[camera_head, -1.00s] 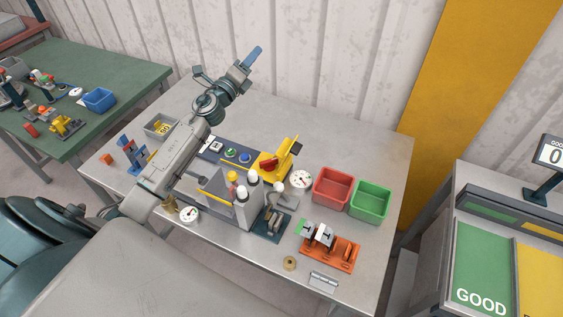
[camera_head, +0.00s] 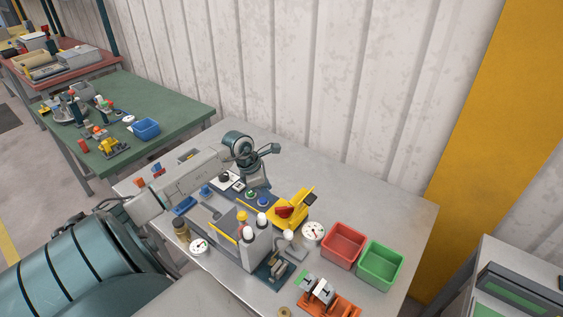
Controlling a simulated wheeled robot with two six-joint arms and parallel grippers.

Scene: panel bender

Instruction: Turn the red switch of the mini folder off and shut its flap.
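The mini folder appears to be the yellow device (camera_head: 275,219) in the middle of the table, with a red part (camera_head: 285,212) on its side that looks like the red switch. A yellow piece (camera_head: 301,199), which looks like its flap, stands raised and tilted. The switch setting is too small to read. My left gripper (camera_head: 259,184) points down behind and left of the yellow device, above the panel with buttons, apart from the device. Its fingers are too small to tell open from shut. My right gripper is not in view.
A grey block with white-capped bottles (camera_head: 248,235) stands in front of the yellow device. A white dial (camera_head: 313,232), a red bin (camera_head: 343,245) and a green bin (camera_head: 380,266) are to its right. The table's back right is clear.

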